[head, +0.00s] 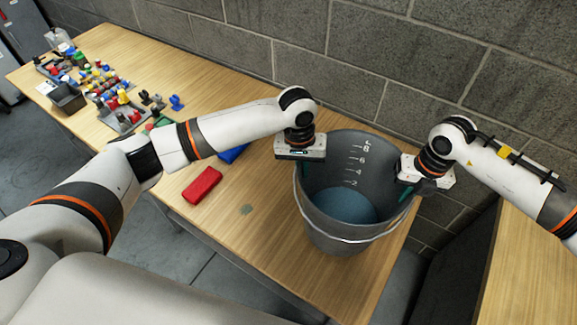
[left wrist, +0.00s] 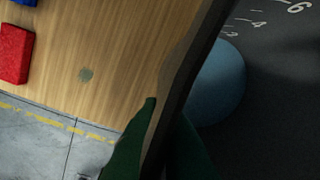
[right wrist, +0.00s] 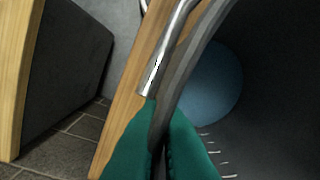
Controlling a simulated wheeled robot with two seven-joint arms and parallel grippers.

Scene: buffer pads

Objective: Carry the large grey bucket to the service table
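The large grey bucket (head: 334,228) stands upright near the right end of the long wooden table (head: 262,249) in the head view. It has white scale marks, a wire handle lying low across its front, and a blue round area at the bottom inside. My left gripper (head: 301,163) is at its left rim and my right gripper (head: 418,186) at its right rim. In each wrist view, green fingers straddle the wall and look shut on it; the left wrist view (left wrist: 160,140) is dark there. Another wooden surface (head: 528,265) is at the right; I cannot tell whether it is the service table.
A red block (head: 202,185) and a partly hidden blue block (head: 233,153) lie left of the bucket. Several small coloured parts, trays and a dark bin (head: 68,98) fill the table's far left. A grey block wall (head: 400,65) runs close behind. A floor gap separates the two wooden surfaces.

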